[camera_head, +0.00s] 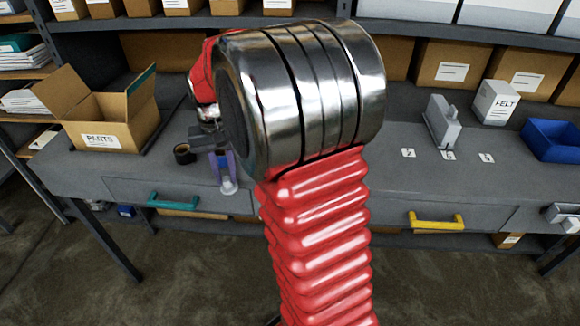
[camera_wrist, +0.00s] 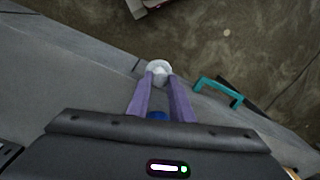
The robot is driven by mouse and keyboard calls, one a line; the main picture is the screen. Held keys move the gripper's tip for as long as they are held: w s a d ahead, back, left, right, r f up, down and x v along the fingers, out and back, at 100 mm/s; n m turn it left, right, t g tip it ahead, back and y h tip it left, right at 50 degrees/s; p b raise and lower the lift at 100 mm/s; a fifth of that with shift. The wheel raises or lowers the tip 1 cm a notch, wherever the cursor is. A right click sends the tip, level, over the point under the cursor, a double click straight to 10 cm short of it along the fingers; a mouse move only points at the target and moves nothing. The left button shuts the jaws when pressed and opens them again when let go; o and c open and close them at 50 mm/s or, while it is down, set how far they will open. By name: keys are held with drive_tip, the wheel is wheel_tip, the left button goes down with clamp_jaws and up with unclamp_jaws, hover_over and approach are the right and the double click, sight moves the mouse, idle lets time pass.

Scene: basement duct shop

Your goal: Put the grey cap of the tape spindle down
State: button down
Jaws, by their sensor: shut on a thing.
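My gripper (camera_head: 226,178) has purple fingers and is shut on a small pale grey cap (camera_head: 229,187). The cap is below the fingertips, near the front of the grey workbench (camera_head: 330,190). The wrist view shows the cap (camera_wrist: 158,69) between the fingertips (camera_wrist: 159,80), with the bench edge and floor around it. I cannot tell its height above the bench. A black tape roll (camera_head: 184,153) lies on the bench just left of my gripper. My red and metal arm hides the middle of the bench, and I cannot make out the spindle for certain.
An open cardboard parts box (camera_head: 100,135) stands at left. At right are a grey upright holder (camera_head: 441,122), a white FELT box (camera_head: 496,102), a blue bin (camera_head: 553,140) and small white labels (camera_head: 448,155). Teal (camera_head: 173,200) and yellow (camera_head: 436,221) handles project from the bench front.

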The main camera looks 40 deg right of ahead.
drive_tip(key=w+a+f+n, duration=0.3)
drive_tip(key=a, duration=0.3)
drive_tip(key=w+a+f+n, duration=0.3)
drive_tip(key=w+a+f, duration=0.1)
drive_tip(key=a, duration=0.3)
drive_tip(key=shift+w+f, duration=0.15)
drive_tip(key=shift+f, duration=0.05)
